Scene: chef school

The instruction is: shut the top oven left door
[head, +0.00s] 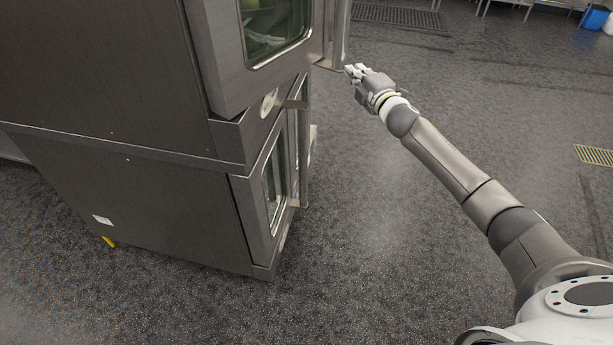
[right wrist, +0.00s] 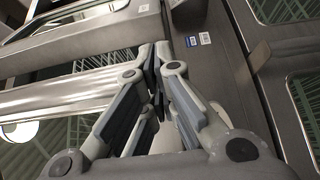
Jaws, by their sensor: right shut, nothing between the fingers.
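The top oven's near door (head: 228,62), a steel frame around a glass window, shows at the upper middle of the head view. Its top is cut off, and I cannot tell how far it stands open. A pale upright steel panel or edge (head: 337,38) lies just beyond it. My right gripper (head: 352,71) is shut and empty, close to the lower end of that panel; contact is unclear. In the right wrist view its fingertips (right wrist: 156,52) are together near a steel frame and a long bright bar (right wrist: 80,92). My left gripper is out of view.
The lower oven (head: 140,205) stands below, with its windowed door (head: 262,200) facing right. Open speckled floor lies around my right arm. A floor grate (head: 400,16) is farther back.

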